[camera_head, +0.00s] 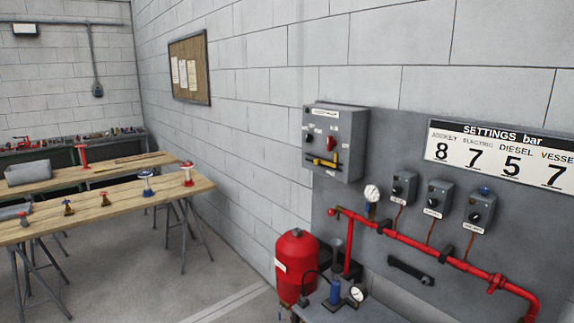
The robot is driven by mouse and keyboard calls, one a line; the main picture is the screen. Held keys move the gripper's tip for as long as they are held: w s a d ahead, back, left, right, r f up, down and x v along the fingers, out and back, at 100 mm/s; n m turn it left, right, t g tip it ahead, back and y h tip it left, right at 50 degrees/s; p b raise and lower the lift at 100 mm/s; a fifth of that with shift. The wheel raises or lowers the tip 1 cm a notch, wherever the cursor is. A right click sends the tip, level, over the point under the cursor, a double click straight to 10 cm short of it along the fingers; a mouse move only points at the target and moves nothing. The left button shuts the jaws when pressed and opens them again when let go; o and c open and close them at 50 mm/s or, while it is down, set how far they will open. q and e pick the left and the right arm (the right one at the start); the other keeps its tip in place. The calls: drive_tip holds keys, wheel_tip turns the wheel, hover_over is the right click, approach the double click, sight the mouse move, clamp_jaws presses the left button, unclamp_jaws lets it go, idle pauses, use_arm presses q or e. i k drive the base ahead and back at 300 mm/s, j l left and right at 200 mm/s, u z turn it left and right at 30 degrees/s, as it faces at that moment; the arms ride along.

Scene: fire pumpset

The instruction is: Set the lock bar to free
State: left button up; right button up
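A grey control box (336,142) is mounted on the block wall, right of centre. A yellow bar (322,162), which looks like the lock bar, lies roughly level across the lower front of the box. A dark upright piece stands by its right end. Small labels near the bar are too small to read. Above the bar are a black knob (309,138) and a red handle (332,141). Neither of my grippers is in view, and nothing touches the bar.
A red tank (297,264) and a small bench (345,312) with a gauge stand below the box. Red pipe (400,238) and several small switch boxes are on the panel at right. Trestle tables (110,205) stand at left. The floor between is clear.

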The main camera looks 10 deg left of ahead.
sight(316, 163)
drive_tip(key=i+j+z, duration=0.4)
drive_tip(key=i, duration=0.5)
drive_tip(key=i+j+z, duration=0.45)
drive_tip(key=i+j, duration=0.3)
drive_tip(key=i+j+z, duration=0.4)
drive_tip(key=i+j, duration=0.45)
drive_tip(key=j, duration=0.2)
